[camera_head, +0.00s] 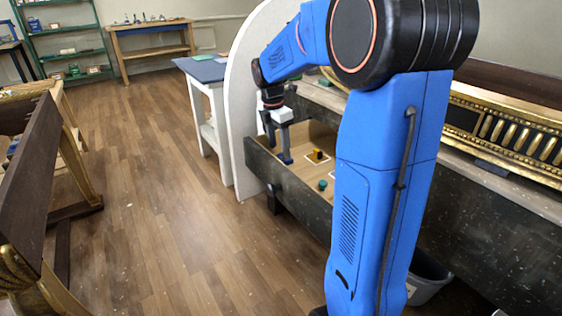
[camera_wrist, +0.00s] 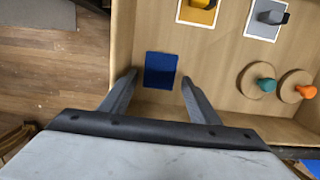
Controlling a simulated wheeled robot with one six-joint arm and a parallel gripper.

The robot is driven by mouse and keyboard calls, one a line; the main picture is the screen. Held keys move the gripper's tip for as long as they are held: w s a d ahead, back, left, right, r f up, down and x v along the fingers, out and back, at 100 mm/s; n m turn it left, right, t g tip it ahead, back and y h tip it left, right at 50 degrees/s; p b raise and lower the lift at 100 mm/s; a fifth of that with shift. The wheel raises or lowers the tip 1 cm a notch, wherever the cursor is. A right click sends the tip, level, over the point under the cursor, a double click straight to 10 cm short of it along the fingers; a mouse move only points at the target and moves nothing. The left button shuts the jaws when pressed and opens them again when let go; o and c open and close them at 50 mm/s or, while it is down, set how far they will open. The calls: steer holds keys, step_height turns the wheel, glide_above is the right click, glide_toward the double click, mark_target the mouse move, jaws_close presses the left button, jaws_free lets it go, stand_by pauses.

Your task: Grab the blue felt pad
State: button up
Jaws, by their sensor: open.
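The blue felt pad (camera_wrist: 161,70) lies flat on the drawer floor in the wrist view, a small dark blue square near the drawer's left wall. My gripper (camera_wrist: 156,80) is open, with one finger to the left of the pad and one to the right in the picture; I cannot tell how far above it they are. The pad shows no clear sign of being gripped. In the head view my gripper (camera_head: 284,160) reaches down into the open drawer (camera_head: 300,187), and a bit of blue shows at its tip.
A teal knob (camera_wrist: 266,85) and an orange knob (camera_wrist: 306,91) stand on round wooden discs to the right. The drawer walls are close around the gripper.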

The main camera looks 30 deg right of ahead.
mark_target(281, 158)
steer(key=f, duration=0.4)
steer(key=shift+d, duration=0.3)
steer(key=c, duration=0.8)
